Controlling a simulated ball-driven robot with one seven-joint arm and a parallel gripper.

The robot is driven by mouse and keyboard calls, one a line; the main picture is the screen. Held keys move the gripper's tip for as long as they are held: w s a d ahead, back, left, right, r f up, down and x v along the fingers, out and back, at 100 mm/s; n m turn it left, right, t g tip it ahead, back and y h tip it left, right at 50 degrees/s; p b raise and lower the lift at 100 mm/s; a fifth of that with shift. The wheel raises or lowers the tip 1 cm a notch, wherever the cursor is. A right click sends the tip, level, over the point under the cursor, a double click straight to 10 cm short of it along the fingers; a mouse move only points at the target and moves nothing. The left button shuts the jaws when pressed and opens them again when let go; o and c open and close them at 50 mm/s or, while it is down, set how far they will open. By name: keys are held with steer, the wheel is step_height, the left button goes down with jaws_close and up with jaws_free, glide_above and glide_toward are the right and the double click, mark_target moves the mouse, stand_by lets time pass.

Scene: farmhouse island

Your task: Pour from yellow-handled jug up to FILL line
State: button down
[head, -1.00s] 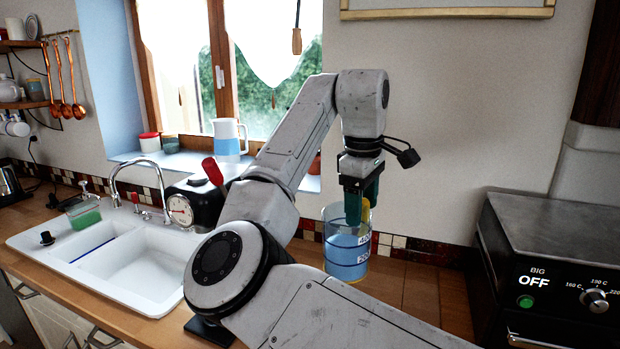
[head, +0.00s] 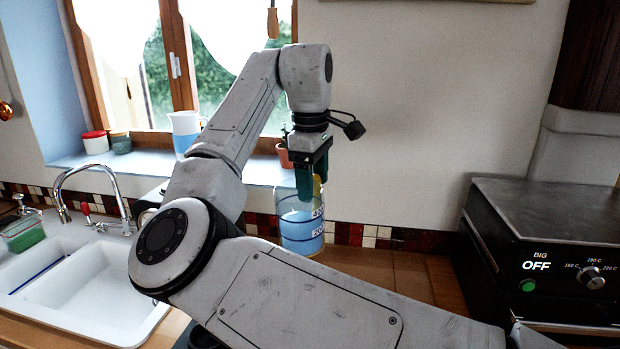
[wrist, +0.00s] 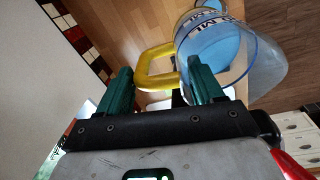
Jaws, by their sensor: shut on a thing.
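The yellow-handled jug (head: 301,240) is clear, with blue liquid in it and marks of 200 and 400 on its side. It looks about upright in the head view. My gripper (head: 312,182) is shut on its yellow handle, which shows between the green fingers in the wrist view (wrist: 155,68). The jug's clear wall and blue liquid (wrist: 215,52) lie just beyond the right finger there. I cannot tell how far the jug's base is above the counter. I see no FILL line; my arm hides part of the counter.
A white sink (head: 85,285) with a tap (head: 95,185) is at left. A blue-and-white pitcher (head: 186,130) and small pots stand on the window sill. A black cooker marked OFF (head: 545,255) is at right. The wooden counter (head: 400,275) between jug and cooker looks clear.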

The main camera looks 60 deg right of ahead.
mark_target(304, 220)
steer(key=shift+h, duration=0.9)
steer(key=shift+s+f+b, duration=0.1)
steer(key=shift+f+b, duration=2.2)
steer(key=shift+f, duration=1.35)
steer(key=shift+a+f+h+b, duration=0.15)
steer(key=shift+f+h+b, duration=0.35)
steer(key=shift+f, duration=0.05)
steer(key=shift+a+f+h+b, duration=0.15)
steer(key=shift+f+h+b, duration=0.35)
steer(key=shift+a+h, duration=0.15)
steer(key=shift+h, duration=0.25)
steer(key=shift+s+a+r+t+h+p, duration=0.1)
steer(key=shift+a+r+t+h+p, duration=0.15)
steer(key=shift+a+r+h, duration=0.4)
steer(key=shift+s+a+r+t+h+p, duration=0.1)
steer(key=shift+r+t+h+p, duration=0.15)
steer(key=shift+h, duration=0.7)
steer(key=shift+a+f+h+b, duration=0.15)
steer(key=shift+a+h+b, duration=0.35)
steer(key=shift+h, duration=0.4)
steer(key=shift+s+a+r+h, duration=0.1)
steer(key=shift+a+r+h, duration=0.5)
steer(key=shift+h, duration=0.2)
steer(key=shift+a, duration=0.1)
